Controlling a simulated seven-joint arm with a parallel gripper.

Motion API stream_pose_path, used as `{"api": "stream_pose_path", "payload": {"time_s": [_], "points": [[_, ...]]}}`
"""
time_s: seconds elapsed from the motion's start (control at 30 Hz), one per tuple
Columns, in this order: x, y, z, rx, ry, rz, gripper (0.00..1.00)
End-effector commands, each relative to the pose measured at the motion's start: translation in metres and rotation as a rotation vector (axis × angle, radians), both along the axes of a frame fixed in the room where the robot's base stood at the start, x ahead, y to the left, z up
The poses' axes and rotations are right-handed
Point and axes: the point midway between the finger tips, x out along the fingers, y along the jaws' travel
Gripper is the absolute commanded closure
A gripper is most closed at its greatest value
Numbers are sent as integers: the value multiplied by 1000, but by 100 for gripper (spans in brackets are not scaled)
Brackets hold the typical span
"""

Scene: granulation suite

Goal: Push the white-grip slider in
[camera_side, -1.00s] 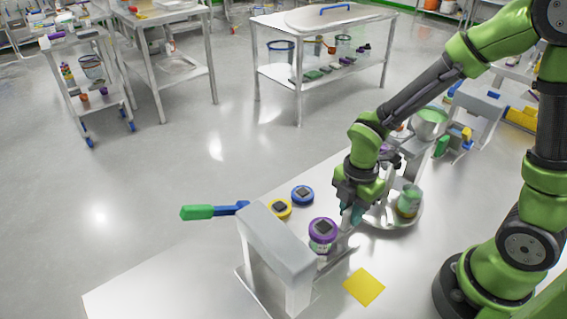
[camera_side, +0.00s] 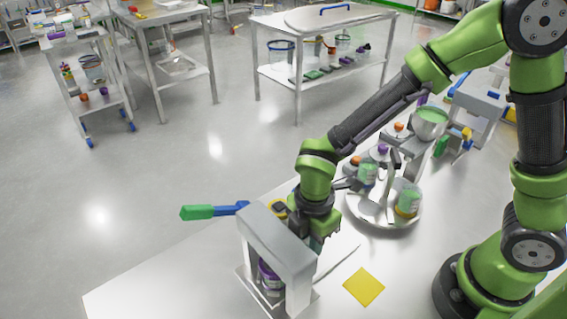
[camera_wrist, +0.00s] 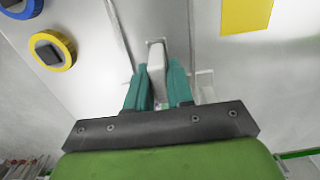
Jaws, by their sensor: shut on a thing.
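The slider's white grip (camera_wrist: 156,58) stands between the two teal fingers of my gripper (camera_wrist: 159,78) in the wrist view. My gripper is shut on it. In the side view my gripper (camera_side: 318,240) is low at the right side of a grey bridge-shaped frame (camera_side: 277,238), and the grip is hidden there by the hand. A jar with a purple lid (camera_side: 268,277) stands beneath the frame, partly covered by its near leg. The slider's body cannot be told apart clearly from the white table.
A blue-and-green handle (camera_side: 205,211) sticks out left of the frame. A yellow-rimmed disc (camera_wrist: 52,50) lies beside it, mostly hidden in the side view. A yellow square (camera_side: 364,287) lies on the table to the right. A round tray (camera_side: 372,212) with jars stands behind.

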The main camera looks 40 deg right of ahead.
Motion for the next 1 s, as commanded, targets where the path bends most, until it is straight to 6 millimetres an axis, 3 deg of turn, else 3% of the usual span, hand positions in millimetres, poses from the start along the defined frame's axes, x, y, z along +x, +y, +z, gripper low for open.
{"api": "stream_pose_path", "payload": {"time_s": [0.03,0.07,0.17,0.57,0.73,1.0], "points": [[0,8,1,16,-6,7,100],[0,8,2,17,-7,8,74],[0,7,1,15,-6,7,58],[1,5,8,10,-6,5,57],[1,5,38,12,-10,3,57],[1,5,105,13,-11,4,57]]}}
